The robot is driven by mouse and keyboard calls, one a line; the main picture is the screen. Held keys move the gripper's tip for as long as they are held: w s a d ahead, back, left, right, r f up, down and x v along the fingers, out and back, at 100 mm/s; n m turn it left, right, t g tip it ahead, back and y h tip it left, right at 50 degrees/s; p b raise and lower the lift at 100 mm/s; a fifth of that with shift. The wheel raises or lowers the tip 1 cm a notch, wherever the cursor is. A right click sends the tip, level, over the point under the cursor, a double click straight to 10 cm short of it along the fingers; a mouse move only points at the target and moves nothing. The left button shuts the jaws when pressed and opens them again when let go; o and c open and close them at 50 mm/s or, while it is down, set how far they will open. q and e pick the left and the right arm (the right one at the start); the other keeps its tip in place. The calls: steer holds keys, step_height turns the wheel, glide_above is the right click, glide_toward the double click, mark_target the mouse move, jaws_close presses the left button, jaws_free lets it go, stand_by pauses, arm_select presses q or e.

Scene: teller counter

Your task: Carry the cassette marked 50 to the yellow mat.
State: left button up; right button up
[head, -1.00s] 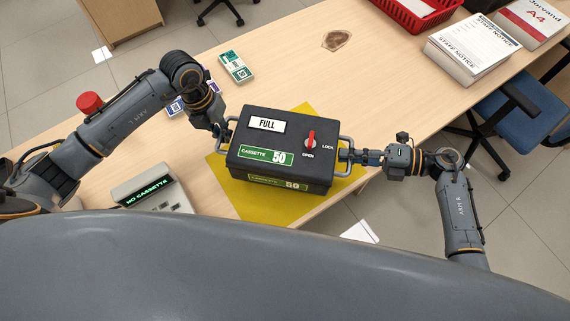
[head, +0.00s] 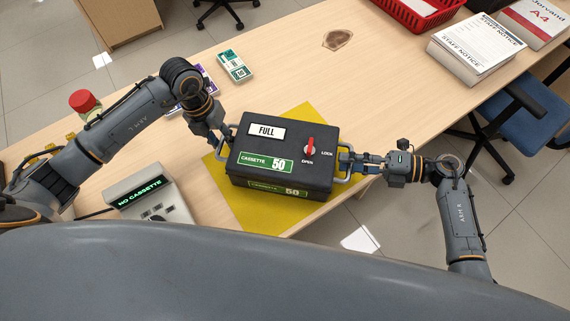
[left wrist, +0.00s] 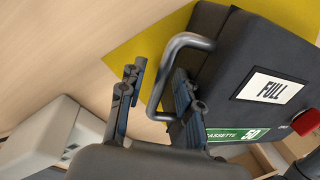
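The black cassette marked 50 (head: 262,146), with a FULL label and a red lock knob, lies over the yellow mat (head: 238,200). It looks level and resting there, but its underside is hidden. The mat shows around several sides of it. My left gripper (head: 222,138) is at the cassette's left handle. In the left wrist view its two fingers (left wrist: 155,92) stand apart on either side of the metal handle (left wrist: 163,82), with gaps visible. My right gripper (head: 345,161) is at the right handle (head: 341,178); its finger gap is too small to read.
A grey terminal (head: 150,196) reading NO CASSETTE stands left of the mat. Banknote bundles (head: 234,66), a paper stack (head: 475,50) and a red basket (head: 415,14) lie further back. The counter's front edge is close to the mat.

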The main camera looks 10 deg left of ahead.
arm_select(q)
steer(key=shift+r, duration=0.1)
arm_select(e)
steer(key=shift+a, duration=0.1)
steer(key=shift+d, duration=0.2)
arm_select(q)
step_height(320, 180, up, 12)
steer(key=a, duration=0.2)
steer(key=shift+f, duration=0.2)
arm_select(e)
steer(key=v, duration=1.1)
steer(key=shift+d, duration=0.3)
arm_select(q)
steer(key=shift+a, duration=0.1)
arm_select(e)
steer(key=shift+s+r, duration=0.1)
